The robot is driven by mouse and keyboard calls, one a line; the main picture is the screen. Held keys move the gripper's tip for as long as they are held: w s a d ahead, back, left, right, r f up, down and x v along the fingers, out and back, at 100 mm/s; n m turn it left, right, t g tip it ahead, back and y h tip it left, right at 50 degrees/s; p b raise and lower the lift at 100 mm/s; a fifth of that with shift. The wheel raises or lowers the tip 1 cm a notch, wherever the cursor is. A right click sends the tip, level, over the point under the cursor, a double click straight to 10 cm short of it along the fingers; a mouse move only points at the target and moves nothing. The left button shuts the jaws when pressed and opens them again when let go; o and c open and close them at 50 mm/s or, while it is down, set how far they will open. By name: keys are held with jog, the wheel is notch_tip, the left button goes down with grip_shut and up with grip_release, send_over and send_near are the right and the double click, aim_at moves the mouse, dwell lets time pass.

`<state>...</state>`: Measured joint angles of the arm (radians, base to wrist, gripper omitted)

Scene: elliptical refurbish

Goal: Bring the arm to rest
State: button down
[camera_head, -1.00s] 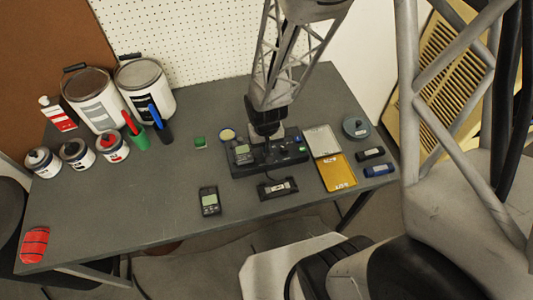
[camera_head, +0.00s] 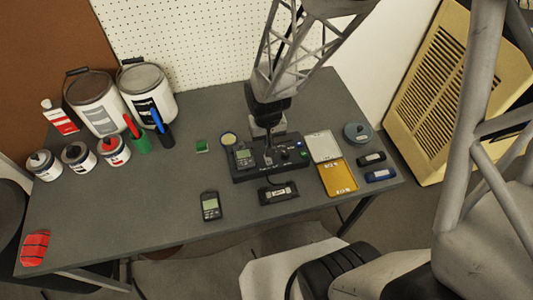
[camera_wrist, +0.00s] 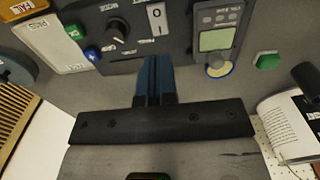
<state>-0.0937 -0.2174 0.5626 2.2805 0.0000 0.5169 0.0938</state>
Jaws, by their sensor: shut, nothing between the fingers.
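My gripper (camera_head: 268,143) is over the black test panel (camera_head: 247,173) on the grey table, held by my lattice arm that comes in from the top. In the wrist view its two blue-grey fingers (camera_wrist: 155,65) are together with nothing between them. They point toward the panel (camera_wrist: 180,45), which has a knob, a 0/1 switch and green and blue buttons. I cannot tell the exact height of the fingertips above the panel.
A white tray (camera_head: 322,142) and a yellow tray (camera_head: 338,178) lie right of the panel. A second meter (camera_head: 210,206) and a black module (camera_head: 278,193) lie in front. The table's front left is mostly clear.

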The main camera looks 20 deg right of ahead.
jog(key=shift+r, duration=0.25)
dwell(0.4)
jog(key=s+d+r+t, duration=0.1)
jog(key=s+r, duration=0.3)
jog(key=r, duration=0.5)
jog(key=s+d+r, duration=0.2)
jog(key=s+r, duration=0.3)
jog(key=r, duration=0.4)
jog(key=s+d+r+t, duration=0.1)
jog(key=s+r, duration=0.4)
jog(key=r, duration=0.4)
jog(key=shift+d+r+t, duration=0.25)
jog(key=shift+r+t, duration=0.05)
jog(key=shift+f, duration=0.1)
